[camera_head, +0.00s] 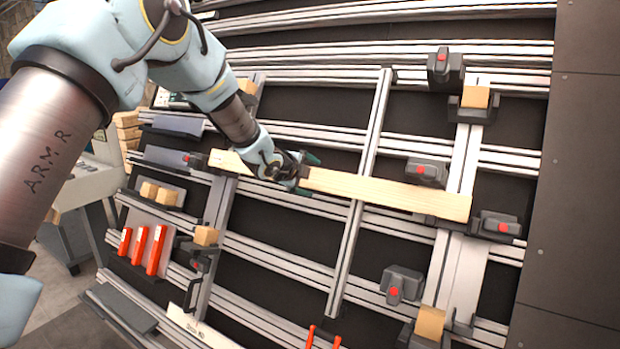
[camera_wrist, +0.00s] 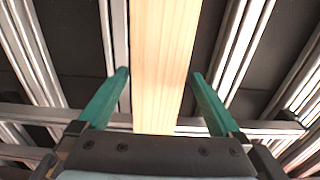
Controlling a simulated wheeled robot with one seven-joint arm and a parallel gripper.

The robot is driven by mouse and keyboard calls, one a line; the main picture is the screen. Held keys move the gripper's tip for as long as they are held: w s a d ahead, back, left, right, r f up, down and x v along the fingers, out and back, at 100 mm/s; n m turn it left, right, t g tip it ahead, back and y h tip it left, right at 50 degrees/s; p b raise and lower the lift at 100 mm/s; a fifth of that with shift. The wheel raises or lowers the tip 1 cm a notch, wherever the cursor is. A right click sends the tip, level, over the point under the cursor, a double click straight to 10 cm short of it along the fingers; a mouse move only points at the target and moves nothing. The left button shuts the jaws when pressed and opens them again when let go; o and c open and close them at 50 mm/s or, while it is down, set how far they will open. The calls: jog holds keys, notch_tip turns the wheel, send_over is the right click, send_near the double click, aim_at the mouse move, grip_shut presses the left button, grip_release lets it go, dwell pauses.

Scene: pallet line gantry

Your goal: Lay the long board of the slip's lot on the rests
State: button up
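A long pale wooden board (camera_head: 390,191) lies across the rail gantry in the head view, running from centre left to the right upright. Its right end is beside a black red-dotted block (camera_head: 497,226); another such block (camera_head: 427,173) stands along its upper edge. My gripper (camera_head: 307,173) is at the board's left part, a short piece showing beyond it. In the wrist view the green fingers of my gripper (camera_wrist: 160,75) straddle the board (camera_wrist: 163,50), with narrow gaps at the tips; they look open. A white label plate (camera_head: 200,328) at the bottom has unreadable print.
Small wooden blocks sit in black holders at upper right (camera_head: 475,97) and lower right (camera_head: 430,322). Several orange-red handles (camera_head: 157,250) stand at lower left, below small wooden blocks (camera_head: 158,193). A metal upright (camera_head: 362,190) crosses behind the board. A dark panel wall (camera_head: 580,180) closes the right.

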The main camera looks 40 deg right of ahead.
jog(key=shift+f, duration=0.15)
jog(key=shift+a, duration=0.1)
jog(key=b+v, duration=0.2)
jog(key=v, duration=0.8)
jog(key=shift+a+r+b, duration=0.3)
jog(key=shift+b, duration=0.05)
jog(key=shift+s, duration=0.1)
jog(key=w+a+f+n+t+y, duration=0.1)
jog(key=w+a+f+n+y, duration=0.25)
jog(key=a, duration=0.65)
jog(key=w+a+f+n+t+y, duration=0.1)
jog(key=w+a+n+y, duration=0.1)
jog(key=w+a+n, duration=0.65)
jog(key=a+f+n+t+y, duration=0.1)
jog(key=a+f+n+y, duration=0.2)
jog(key=a, duration=1)
jog(key=s+a+f+n+g+y, duration=0.1)
jog(key=s+a+n, duration=0.3)
jog(key=a, duration=0.4)
jog(key=s+a+f+n+g+y, duration=0.1)
jog(key=s+a+f+n+g, duration=0.1)
jog(key=s+a+n, duration=0.3)
jog(key=s+a+f+n+g+y, duration=0.1)
jog(key=s+a+n, duration=0.3)
jog(key=a+n, duration=0.4)
jog(key=a+f, duration=0.1)
jog(key=a, duration=0.2)
jog(key=shift+s+a+f+g, duration=0.2)
jog(key=shift+s+a+g, duration=0.05)
jog(key=shift+s+g, duration=0.1)
